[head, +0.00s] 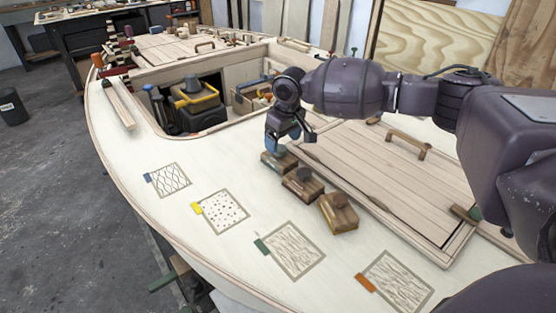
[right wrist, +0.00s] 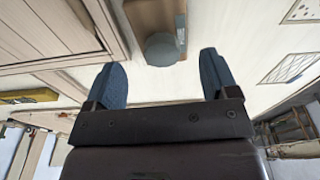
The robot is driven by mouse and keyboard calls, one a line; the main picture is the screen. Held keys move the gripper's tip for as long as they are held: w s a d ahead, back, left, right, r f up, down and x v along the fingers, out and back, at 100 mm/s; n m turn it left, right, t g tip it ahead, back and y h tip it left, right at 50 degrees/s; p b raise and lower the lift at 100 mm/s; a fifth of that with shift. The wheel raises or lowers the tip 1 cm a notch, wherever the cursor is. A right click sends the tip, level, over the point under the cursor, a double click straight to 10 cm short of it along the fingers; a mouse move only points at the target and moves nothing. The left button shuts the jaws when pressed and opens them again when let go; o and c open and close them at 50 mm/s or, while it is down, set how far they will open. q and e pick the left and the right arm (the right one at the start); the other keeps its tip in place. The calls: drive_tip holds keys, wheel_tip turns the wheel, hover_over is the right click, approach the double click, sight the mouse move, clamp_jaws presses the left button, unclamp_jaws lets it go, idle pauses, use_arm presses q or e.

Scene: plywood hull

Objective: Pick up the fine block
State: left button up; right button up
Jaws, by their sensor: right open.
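Three wooden sanding blocks with knobs stand in a slanting row on the pale deck in the head view. The farthest block (head: 279,162) has a grey-blue knob; the middle block (head: 303,186) is dark brown; the nearest block (head: 338,212) is lighter brown. I cannot tell by sight which is the fine one. My right gripper (head: 290,143) is open and empty, close over the farthest block. In the right wrist view, a block's grey knob (right wrist: 160,49) lies just ahead of the gap between the blue fingertips, apart from both. My left gripper is out of view.
Several framed texture patches, one with a yellow tag (head: 221,211), lie along the deck's near side. A hatch lid with a handle (head: 407,144) is right of the blocks. An open well with a black-and-yellow tool bag (head: 196,98) lies behind. The deck between blocks and patches is clear.

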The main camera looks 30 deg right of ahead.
sight(280, 147)
drive_tip(key=shift+w+f, duration=0.1)
drive_tip(key=shift+f, duration=0.6)
drive_tip(key=shift+w+f, duration=0.1)
drive_tip(key=shift+f, duration=0.15)
drive_tip(key=f+b, duration=0.1)
drive_tip(key=f, duration=0.1)
drive_tip(key=w+f+b, duration=0.1)
drive_tip(key=f, duration=0.1)
drive_tip(key=shift+a+f, duration=0.2)
drive_tip(key=shift+f, duration=0.15)
drive_tip(key=shift+r, duration=0.2)
drive_tip(key=c, duration=0.8)
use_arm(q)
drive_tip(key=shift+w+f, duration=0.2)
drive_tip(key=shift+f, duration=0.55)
use_arm(e)
drive_tip(key=shift+r, duration=0.1)
